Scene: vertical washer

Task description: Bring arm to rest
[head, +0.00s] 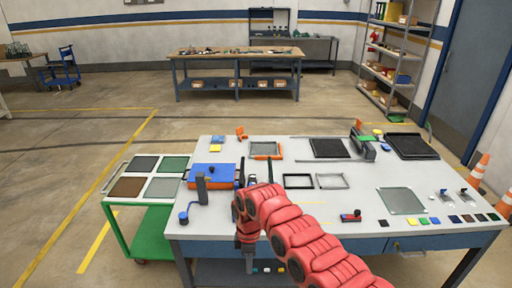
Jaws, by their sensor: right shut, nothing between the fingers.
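My right arm, red and segmented, comes in from the bottom right and bends over the front edge of the work table (370,205). My right gripper (249,265) hangs down from the arm's end, just in front of the table's front edge. It is small and partly dark in the head view; it is shut and empty. My left arm and left gripper are not in view.
A green cart (124,225) with dark and green panels stands left of the table. A blue-and-orange box (210,176), frames, dark trays and small coloured parts lie on the table. Orange cones (478,172) stand at the right. Floor is open at the left.

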